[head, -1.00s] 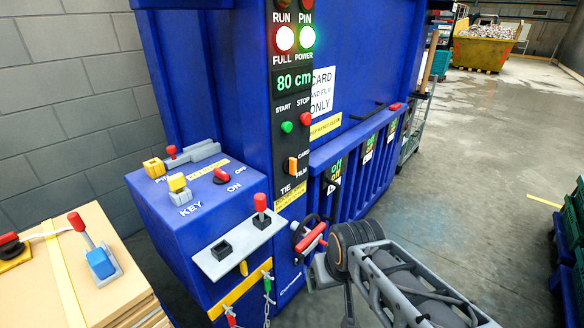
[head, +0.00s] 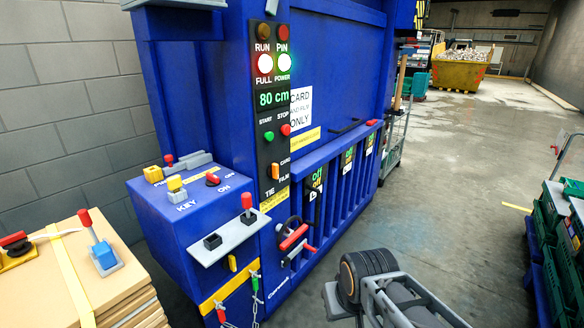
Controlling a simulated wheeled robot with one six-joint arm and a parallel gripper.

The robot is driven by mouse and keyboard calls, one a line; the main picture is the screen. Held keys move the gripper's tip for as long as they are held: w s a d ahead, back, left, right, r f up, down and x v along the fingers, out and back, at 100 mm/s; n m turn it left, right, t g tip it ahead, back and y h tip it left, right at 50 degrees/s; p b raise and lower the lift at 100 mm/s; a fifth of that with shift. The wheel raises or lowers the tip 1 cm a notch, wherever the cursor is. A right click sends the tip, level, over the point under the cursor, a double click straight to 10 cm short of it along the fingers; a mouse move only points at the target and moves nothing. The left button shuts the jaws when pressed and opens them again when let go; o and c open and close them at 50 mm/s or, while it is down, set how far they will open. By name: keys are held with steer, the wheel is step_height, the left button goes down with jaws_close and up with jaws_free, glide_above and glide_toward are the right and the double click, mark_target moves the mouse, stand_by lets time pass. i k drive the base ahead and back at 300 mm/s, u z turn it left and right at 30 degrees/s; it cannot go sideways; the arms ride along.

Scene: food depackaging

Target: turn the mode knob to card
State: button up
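The mode knob (head: 275,171) is a small orange knob on the black control panel (head: 266,204) of the blue baler. My gripper's fingers do not show. Nothing covers the knob.
A blue side box (head: 180,222) with a key switch and a red-topped lever (head: 247,204) stands left of the panel. A red-handled wheel (head: 291,234) sits below the panel. Stacked cardboard (head: 45,300) is at the lower left, green crates (head: 548,215) at the right. The floor between is clear.

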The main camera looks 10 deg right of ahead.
mark_target(273, 169)
steer(key=i, duration=0.95)
steer(key=u, duration=0.6)
